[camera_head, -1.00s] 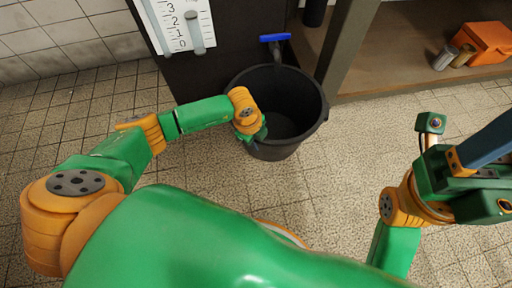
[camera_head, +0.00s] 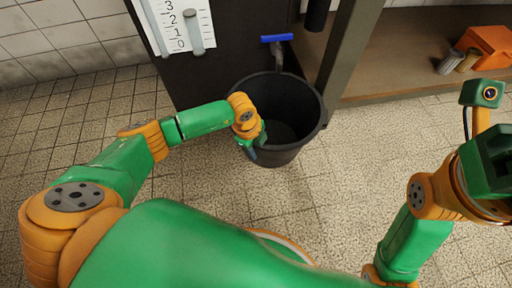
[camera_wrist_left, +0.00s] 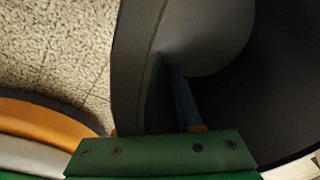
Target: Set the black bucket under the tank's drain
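The black bucket (camera_head: 298,96) stands upright, or nearly so, in front of the dark tank (camera_head: 235,50). I cannot tell whether it touches the floor. The drain with its blue handle (camera_head: 277,38) is just behind the bucket's far rim. My left gripper (camera_head: 254,143) is at the bucket's near-left rim, closed on its wall. In the left wrist view, the bucket's wall (camera_wrist_left: 135,65) runs up to the gripper and one blue finger (camera_wrist_left: 186,104) shows against it; the other finger is hidden. My right arm is at the right edge, its fingers not visible.
A white level scale (camera_head: 178,22) is on the tank's front. A metal post (camera_head: 345,50) stands right of the drain. A low shelf (camera_head: 405,65) holds an orange box (camera_head: 489,44) and two small cans (camera_head: 458,62). The tiled floor (camera_head: 360,180) right of the bucket is clear.

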